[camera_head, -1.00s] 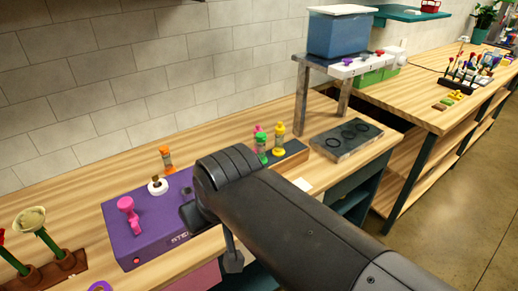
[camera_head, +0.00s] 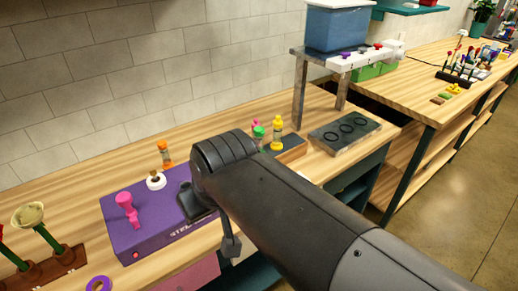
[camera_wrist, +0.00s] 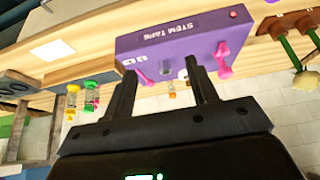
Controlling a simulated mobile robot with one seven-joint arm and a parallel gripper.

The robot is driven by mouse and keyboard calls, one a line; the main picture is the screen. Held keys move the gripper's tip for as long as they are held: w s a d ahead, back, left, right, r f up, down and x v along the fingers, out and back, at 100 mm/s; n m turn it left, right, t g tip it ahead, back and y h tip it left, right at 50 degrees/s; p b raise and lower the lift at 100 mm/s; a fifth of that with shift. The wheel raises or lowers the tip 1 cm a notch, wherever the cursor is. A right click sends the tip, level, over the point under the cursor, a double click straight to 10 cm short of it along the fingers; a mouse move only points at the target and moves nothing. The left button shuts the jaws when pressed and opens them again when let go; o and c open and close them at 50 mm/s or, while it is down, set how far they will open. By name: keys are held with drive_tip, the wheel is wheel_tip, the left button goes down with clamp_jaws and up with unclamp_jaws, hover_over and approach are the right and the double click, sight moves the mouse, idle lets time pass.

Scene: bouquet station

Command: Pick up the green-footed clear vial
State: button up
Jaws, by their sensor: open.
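The green-footed clear vial (camera_head: 259,133) stands in a dark rack at the back of the bench in the head view. My arm hides its lower part there. It also shows in the wrist view (camera_wrist: 90,95) at the left, beside a yellow-ended vial (camera_wrist: 72,101) and a pink-ended one partly behind. My gripper (camera_wrist: 160,68) is open and empty in the wrist view. Its two fingers are spread before the purple box, with the green-footed vial outside them to the left. In the head view my arm hides most of the gripper.
The purple box (camera_head: 145,230) bears a pink peg (camera_head: 127,210) and a white round piece (camera_head: 156,182). An orange-ended vial (camera_head: 165,155) stands behind it. A metal stand with a blue tank (camera_head: 337,28) and a dark ring plate (camera_head: 345,134) lie to the right.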

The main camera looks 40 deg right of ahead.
drive_tip(key=w+d+r, duration=0.2)
drive_tip(key=w+d, duration=0.3)
drive_tip(key=w, duration=0.1)
drive_tip(key=g, duration=0.1)
approach(259, 140)
drive_tip(key=shift+w+d+f, duration=0.45)
drive_tip(key=shift+w+d, duration=0.1)
drive_tip(key=x, duration=1)
drive_tip(key=shift+a+f, duration=0.1)
drive_tip(key=shift+f, duration=0.05)
clamp_jaws()
drive_tip(key=shift+w, duration=0.1)
